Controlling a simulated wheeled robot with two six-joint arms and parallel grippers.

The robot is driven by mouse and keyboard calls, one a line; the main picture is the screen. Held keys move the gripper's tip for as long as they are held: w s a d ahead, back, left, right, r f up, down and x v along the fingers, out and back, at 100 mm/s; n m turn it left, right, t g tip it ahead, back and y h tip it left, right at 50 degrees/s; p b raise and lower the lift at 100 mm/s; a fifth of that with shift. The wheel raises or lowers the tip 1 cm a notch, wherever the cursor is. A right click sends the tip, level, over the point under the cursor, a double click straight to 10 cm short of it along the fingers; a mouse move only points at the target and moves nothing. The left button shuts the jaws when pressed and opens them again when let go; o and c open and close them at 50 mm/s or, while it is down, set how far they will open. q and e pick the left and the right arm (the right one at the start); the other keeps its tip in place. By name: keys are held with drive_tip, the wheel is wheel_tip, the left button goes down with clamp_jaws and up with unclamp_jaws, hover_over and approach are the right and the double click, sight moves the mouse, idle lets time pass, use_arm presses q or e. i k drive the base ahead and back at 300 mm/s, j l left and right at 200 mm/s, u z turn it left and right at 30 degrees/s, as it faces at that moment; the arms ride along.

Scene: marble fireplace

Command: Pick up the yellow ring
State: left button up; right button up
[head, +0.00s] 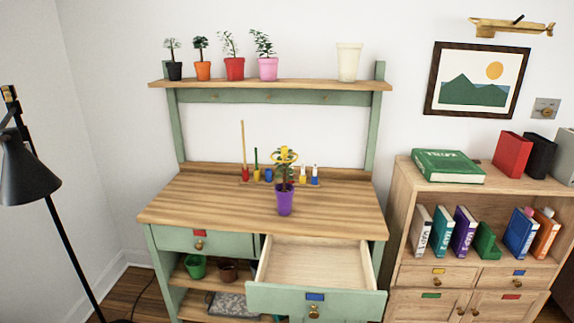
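A yellow ring (292,156) shows at the top of a small leafy plant in a purple pot (285,202) on the wooden bench top. The ring looks roughly level, and leaves hide part of it. I cannot tell whether it hangs around the plant or stands behind it on something. Neither of my grippers is in view.
Behind the plant stands a row of small coloured holders, one with a tall stick (243,145). The bench top (205,205) is clear at left and right. A right drawer (335,298) is pulled open below. Potted plants and a cream cup (349,62) stand on the shelf.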

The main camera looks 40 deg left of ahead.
sight(283, 149)
drive_tip(key=i+l+u, duration=0.1)
drive_tip(key=i+u, duration=0.15)
drive_tip(key=u, duration=0.2)
drive_tip(key=i+l+u, duration=0.2)
drive_tip(key=u, duration=0.3)
